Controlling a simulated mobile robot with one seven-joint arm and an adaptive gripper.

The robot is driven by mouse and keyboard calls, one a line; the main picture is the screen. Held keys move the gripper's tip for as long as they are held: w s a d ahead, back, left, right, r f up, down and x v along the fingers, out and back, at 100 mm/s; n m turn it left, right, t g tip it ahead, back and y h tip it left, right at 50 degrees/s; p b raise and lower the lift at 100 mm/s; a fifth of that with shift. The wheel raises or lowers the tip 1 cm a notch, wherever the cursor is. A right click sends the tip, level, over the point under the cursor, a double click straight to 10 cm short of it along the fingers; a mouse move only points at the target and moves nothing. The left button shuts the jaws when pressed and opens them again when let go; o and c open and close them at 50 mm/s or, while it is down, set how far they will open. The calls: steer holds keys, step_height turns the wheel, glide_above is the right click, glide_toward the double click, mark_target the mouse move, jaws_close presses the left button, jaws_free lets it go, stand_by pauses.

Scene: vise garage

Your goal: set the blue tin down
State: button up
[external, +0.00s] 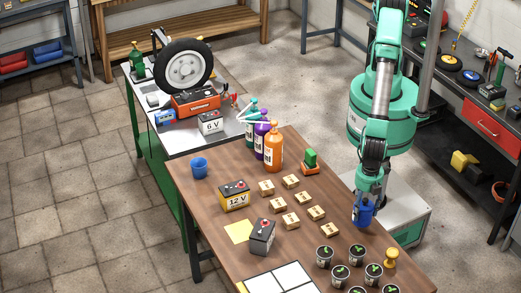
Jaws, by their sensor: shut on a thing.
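The blue tin (363,217) is in my gripper (366,204), which points down at the right edge of the wooden table (215,207). My gripper is shut on the tin. The tin looks upright. I cannot tell from this view whether its bottom touches the table top or hangs just above it. The fingertips are small and partly hidden by the arm.
Several small wooden blocks (291,221) lie left of the tin. Several dark pots with green sprouts (340,273) and a yellow stamp-like knob (391,257) stand nearer the front.

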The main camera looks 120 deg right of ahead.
mark_target(365, 201)
steer(key=shift+w+a, duration=0.1)
steer(key=shift+a, duration=0.05)
steer(key=shift+w+a, duration=0.15)
steer(key=shift+a, duration=0.05)
steer(key=shift+f+b, duration=0.35)
steer(key=shift+f, duration=1.4)
steer(key=shift+f, duration=0.1)
steer(key=o, duration=1.7)
steer(key=shift+f, duration=0.1)
steer(key=shift+o, duration=0.2)
step_height(365, 201, up, 12)
steer(key=shift+r+p, duration=0.2)
steer(key=shift+p, duration=0.45)
